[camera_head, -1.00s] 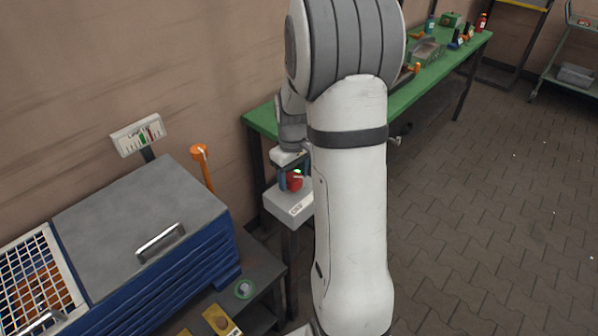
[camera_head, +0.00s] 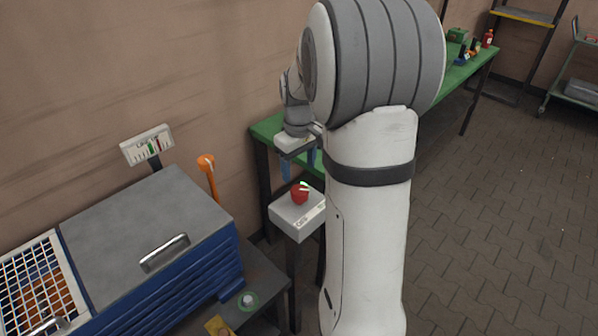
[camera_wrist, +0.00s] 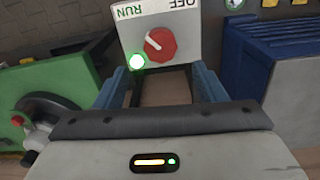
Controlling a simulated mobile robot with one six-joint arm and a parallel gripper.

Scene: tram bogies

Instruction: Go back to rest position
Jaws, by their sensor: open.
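My gripper (camera_head: 300,168) is open and empty in the head view, above a light grey switch box (camera_head: 291,215) with a red rotary knob (camera_head: 299,194). In the wrist view my gripper (camera_wrist: 165,80) shows two blue fingers, apart, with nothing between them. Beyond the fingers is the switch box (camera_wrist: 185,22), marked RUN and OFF. Its red knob (camera_wrist: 160,44) has a white pointer line, and a green lamp (camera_wrist: 137,61) glows beside RUN. The fingers are clear of the knob. My arm hides part of the green bench.
A blue cabinet with a grey lid (camera_head: 140,225) stands at the left, with an orange post (camera_head: 209,175) and a gauge sign (camera_head: 147,145) behind it. A green bench (camera_head: 268,127) runs along the wall. The paved floor (camera_head: 500,200) at the right is clear.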

